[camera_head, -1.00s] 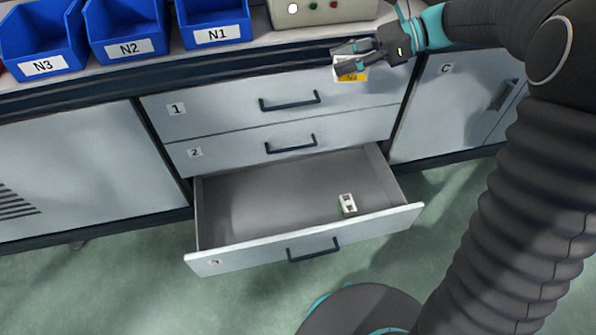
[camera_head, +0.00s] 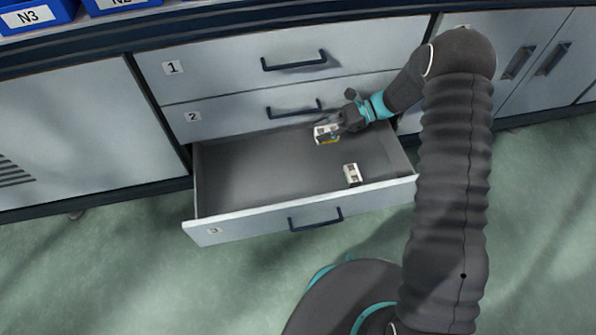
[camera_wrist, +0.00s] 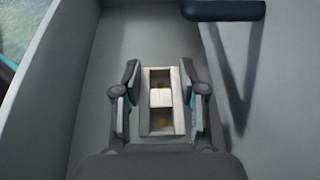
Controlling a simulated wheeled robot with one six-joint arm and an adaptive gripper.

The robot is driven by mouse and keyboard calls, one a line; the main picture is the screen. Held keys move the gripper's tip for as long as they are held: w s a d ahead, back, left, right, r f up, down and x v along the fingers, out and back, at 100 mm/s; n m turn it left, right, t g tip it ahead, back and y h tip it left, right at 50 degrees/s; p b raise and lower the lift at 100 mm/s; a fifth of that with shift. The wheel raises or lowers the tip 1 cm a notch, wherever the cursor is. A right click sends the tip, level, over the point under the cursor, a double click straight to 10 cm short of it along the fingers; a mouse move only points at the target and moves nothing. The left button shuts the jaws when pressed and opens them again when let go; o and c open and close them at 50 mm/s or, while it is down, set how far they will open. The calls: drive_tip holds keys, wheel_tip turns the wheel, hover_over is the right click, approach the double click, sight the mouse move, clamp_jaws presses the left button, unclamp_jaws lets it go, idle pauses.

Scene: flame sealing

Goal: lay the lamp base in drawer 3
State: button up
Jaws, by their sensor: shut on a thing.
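The lamp base, a small white block with a yellow patch (camera_head: 326,133), is held at the back right of open drawer 3 (camera_head: 255,222). In the wrist view the lamp base (camera_wrist: 160,101) shows as a pale rectangular block with two openings, lying between the fingers. My gripper (camera_head: 336,127) is shut on it, one finger at each side; it also shows in the wrist view (camera_wrist: 161,98). I cannot tell whether the block touches the drawer floor. A second small white block (camera_head: 352,175) lies in the drawer, nearer the front right.
The left and middle of the drawer floor are bare. Closed drawer 2 (camera_head: 230,116) and its dark handle (camera_head: 294,109) are just above and behind the gripper. Closed drawer 1 (camera_head: 220,68) is above that. Blue bins (camera_head: 35,15) stand on the worktop.

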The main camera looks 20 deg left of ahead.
drive_tip(key=shift+s+a+f, duration=0.15)
drive_tip(key=shift+s+f, duration=0.15)
drive_tip(key=shift+f, duration=0.1)
drive_tip(key=s+f, duration=0.2)
drive_tip(key=s, duration=0.1)
drive_tip(key=s+a+f, duration=0.1)
drive_tip(key=s+f, duration=0.1)
drive_tip(key=s, duration=0.2)
drive_tip(key=s+f, duration=0.2)
drive_tip(key=s, duration=0.2)
drive_tip(key=shift+s+a+f, duration=0.1)
drive_tip(key=shift+a+f, duration=0.3)
drive_tip(key=shift+f+b, duration=0.35)
drive_tip(key=shift+f, duration=1.7)
drive_tip(key=shift+f, duration=0.15)
drive_tip(key=o, duration=1.1)
drive_tip(key=shift+o, duration=0.2)
